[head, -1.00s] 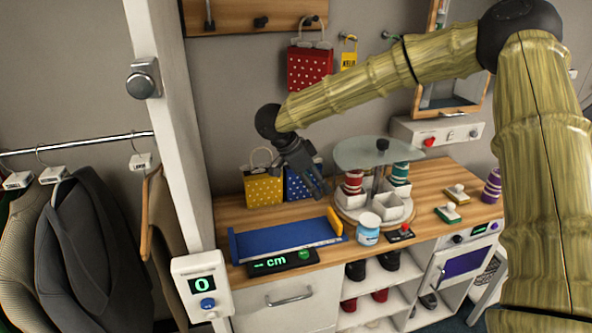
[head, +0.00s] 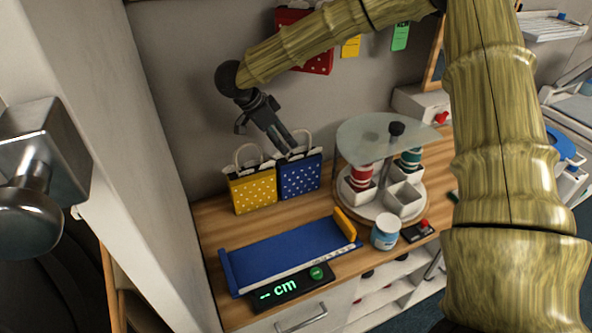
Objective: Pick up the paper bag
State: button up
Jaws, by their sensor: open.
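Three paper bags with white dots are in view. A yellow bag (head: 253,191) and a blue bag (head: 301,178) stand side by side, upright, at the back of the wooden counter, each with a pale loop handle. A red bag (head: 317,62) hangs on the wall above, partly hidden behind my arm. My gripper (head: 289,147) is open and empty. It points down and to the right, in front of the wall, with its fingertips by the handle of the blue bag. I cannot tell whether it touches the handle.
A blue measuring tray (head: 285,249) with a display (head: 290,287) lies in front of the bags. A glass-topped carousel (head: 362,212) with spools stands to the right, beside a white-lidded jar (head: 385,232). A door edge with a metal knob (head: 28,180) fills the left.

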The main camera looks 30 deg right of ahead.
aim_at(299, 156)
jog(key=x, duration=0.3)
jog(key=shift+w+d+f+p, duration=0.2)
jog(key=shift+f+p, duration=0.1)
jog(key=shift+p, duration=0.1)
jog(key=shift+s+d+f+p, duration=0.2)
jog(key=shift+d+f+p, duration=0.15)
jog(key=shift+p, duration=0.1)
jog(key=p+x, duration=0.1)
jog(key=x, duration=0.3)
jog(key=shift+w+d+f+p, duration=0.1)
jog(key=shift+w+d+p, duration=0.05)
jog(key=shift+p, duration=0.25)
jog(key=c, duration=1.5)
